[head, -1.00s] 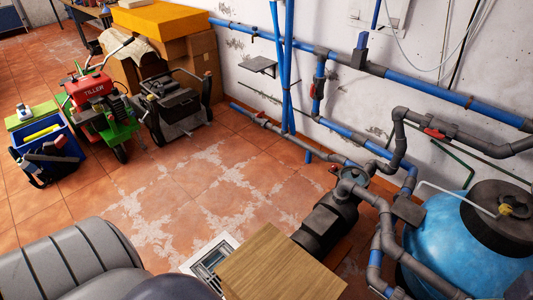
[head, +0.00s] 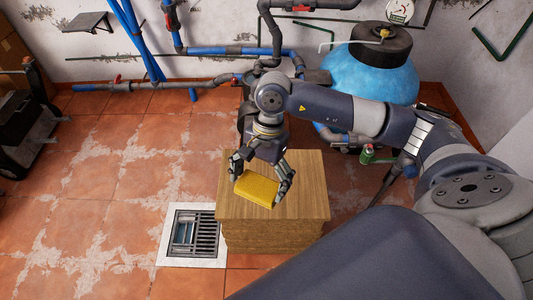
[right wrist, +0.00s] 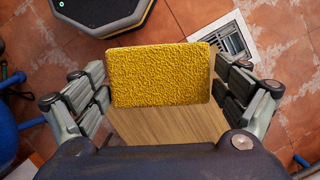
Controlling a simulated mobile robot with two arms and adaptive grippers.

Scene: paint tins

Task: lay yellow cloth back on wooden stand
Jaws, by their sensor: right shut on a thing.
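The yellow cloth (head: 257,189) is a thick, rough-textured folded block. It also shows in the right wrist view (right wrist: 160,76). My right gripper (head: 260,184) is shut on it, with fingers at its left and right ends. The wooden stand (head: 310,190) is a square block with a light wood top, and its top also shows in the right wrist view (right wrist: 170,125). The cloth is over the stand's top, near its middle. I cannot tell whether it touches the wood. My left gripper is not in view.
A floor drain with a white frame (head: 172,256) lies left of the stand. Behind it are a blue tank (head: 370,78), pipes (head: 210,82) and a small green canister (head: 367,154). The tiled floor at the left (head: 120,190) is clear.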

